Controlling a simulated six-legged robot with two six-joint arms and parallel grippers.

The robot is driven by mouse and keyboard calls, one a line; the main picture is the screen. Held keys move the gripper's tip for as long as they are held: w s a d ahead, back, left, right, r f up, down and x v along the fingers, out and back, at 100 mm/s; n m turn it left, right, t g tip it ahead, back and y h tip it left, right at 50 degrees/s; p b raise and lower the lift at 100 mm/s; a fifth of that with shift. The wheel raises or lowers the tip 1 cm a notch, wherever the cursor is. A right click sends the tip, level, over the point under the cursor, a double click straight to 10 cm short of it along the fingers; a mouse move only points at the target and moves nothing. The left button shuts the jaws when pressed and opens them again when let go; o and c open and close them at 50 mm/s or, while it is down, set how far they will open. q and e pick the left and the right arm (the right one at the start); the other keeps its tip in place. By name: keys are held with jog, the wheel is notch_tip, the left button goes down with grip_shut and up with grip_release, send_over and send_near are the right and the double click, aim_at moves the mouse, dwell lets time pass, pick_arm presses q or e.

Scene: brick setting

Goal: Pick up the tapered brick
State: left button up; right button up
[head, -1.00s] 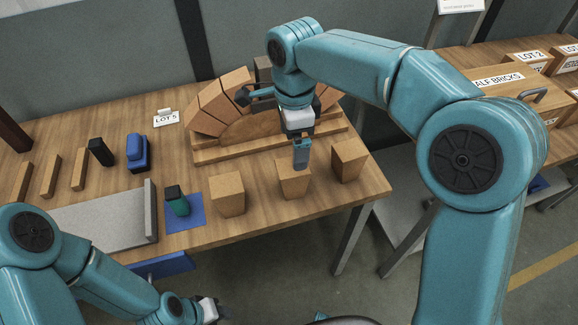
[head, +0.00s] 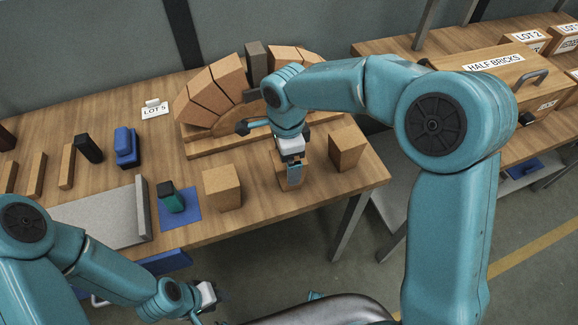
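Three tan tapered bricks stand in a row along the table's front right: a left one (head: 222,189), a middle one (head: 283,182) and a right one (head: 347,150). My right gripper (head: 293,172) points down at the middle brick, and a finger overlaps its top and near face. The gripper and wrist hide much of that brick, and I cannot tell whether the fingers press on it. The brick still stands on the table. My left gripper (head: 213,303) is low at the bottom, in front of the table and away from the bricks; its fingers are too small to read.
A brick arch on a wooden form (head: 205,147) stands close behind my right gripper. A green-and-black tool (head: 171,197) lies on a blue mat (head: 197,212). A grey angled plate (head: 105,219), a blue tool (head: 126,148) and narrow bricks (head: 67,167) occupy the left.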

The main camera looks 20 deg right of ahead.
jog(key=f, duration=0.5)
jog(key=shift+d, duration=0.2)
jog(key=shift+r, duration=0.1)
jog(key=c, duration=1.2)
jog(key=shift+w, duration=0.1)
jog(key=shift+c, duration=0.3)
